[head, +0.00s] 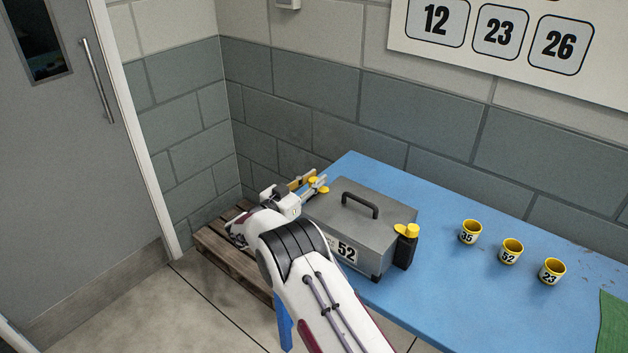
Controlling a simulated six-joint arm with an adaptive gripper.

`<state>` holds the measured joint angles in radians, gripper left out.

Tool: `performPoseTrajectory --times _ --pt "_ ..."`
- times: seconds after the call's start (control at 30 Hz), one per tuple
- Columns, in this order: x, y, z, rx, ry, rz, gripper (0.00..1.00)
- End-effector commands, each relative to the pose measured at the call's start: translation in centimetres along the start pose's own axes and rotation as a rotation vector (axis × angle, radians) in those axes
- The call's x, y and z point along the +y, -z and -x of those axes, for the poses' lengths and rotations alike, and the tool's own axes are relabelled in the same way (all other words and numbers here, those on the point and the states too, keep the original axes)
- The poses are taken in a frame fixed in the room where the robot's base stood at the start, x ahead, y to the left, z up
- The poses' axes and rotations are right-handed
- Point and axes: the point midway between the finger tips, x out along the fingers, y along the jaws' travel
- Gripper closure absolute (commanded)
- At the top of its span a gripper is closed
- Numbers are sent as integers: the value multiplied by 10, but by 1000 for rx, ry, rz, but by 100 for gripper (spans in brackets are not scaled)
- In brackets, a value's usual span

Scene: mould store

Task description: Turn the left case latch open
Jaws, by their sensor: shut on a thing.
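A grey metal case (345,218) with a dark top handle (360,203) and a white "52" label (345,250) stands on the blue table. The left case latch (324,190), a small yellow piece, shows at the case's left end, partly covered by my gripper. My gripper (319,185) reaches in from the left and is shut on this latch. How far the latch is turned cannot be told. The right case latch (408,230), yellow on a black body, sits at the case's right end, apart from my gripper.
Three yellow-rimmed cups marked 35 (470,232), 52 (511,252) and 23 (552,272) stand on the blue table (450,300) at right. A green cloth (613,322) lies at the right edge. A wooden pallet (217,243) lies on the floor; the wall is close behind.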

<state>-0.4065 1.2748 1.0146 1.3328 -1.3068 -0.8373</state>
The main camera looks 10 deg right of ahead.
Motion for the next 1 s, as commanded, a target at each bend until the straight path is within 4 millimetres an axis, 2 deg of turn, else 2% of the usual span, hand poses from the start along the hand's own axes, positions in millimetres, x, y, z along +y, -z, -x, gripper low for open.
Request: performPoseTrajectory --times 0.27,0.3,0.37,0.77,1.0 --pt "-1 2 0 2 2 -2 100" --pt "-1 2 0 3 2 -2 78" --pt "-1 2 0 3 2 -2 62" --pt "0 0 1 1 1 0 62" --pt "-1 0 14 1 2 1 62"
